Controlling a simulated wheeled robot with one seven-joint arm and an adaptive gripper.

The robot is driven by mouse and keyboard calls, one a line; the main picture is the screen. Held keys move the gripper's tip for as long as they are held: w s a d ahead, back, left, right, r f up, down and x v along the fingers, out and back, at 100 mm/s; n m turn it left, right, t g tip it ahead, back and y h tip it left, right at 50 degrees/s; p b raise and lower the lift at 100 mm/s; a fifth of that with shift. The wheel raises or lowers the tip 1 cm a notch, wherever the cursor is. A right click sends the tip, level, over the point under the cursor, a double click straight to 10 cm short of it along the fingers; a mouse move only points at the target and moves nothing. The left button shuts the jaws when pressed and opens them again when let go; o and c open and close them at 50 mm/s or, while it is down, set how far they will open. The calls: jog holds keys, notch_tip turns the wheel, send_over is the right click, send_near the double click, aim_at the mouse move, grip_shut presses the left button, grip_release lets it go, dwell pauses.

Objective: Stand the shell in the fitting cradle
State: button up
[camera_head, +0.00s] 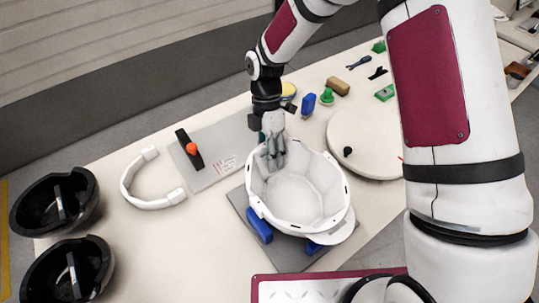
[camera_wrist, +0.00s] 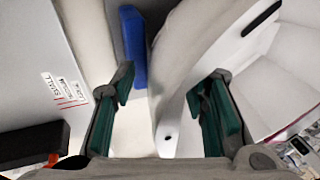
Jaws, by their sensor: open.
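The white helmet shell (camera_head: 305,197) sits open side up on the fitting cradle, its brim toward the lower right. The cradle shows as a grey base plate (camera_head: 241,204) with blue pads (camera_head: 259,224) by the shell's near side. My gripper (camera_head: 274,158) is at the shell's far-left rim. In the wrist view my gripper (camera_wrist: 162,115) is open, and the shell's wall (camera_wrist: 187,60) runs between its two green-padded fingers, with no clear grip on it. A blue pad (camera_wrist: 133,45) shows just left of the wall. The shell's underside contact with the cradle is hidden.
Black shells (camera_head: 55,205) fill the far left. A white round disc (camera_head: 365,140) is at right, with small tools behind it.

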jog(key=v, duration=1.2)
dwell(0.4)
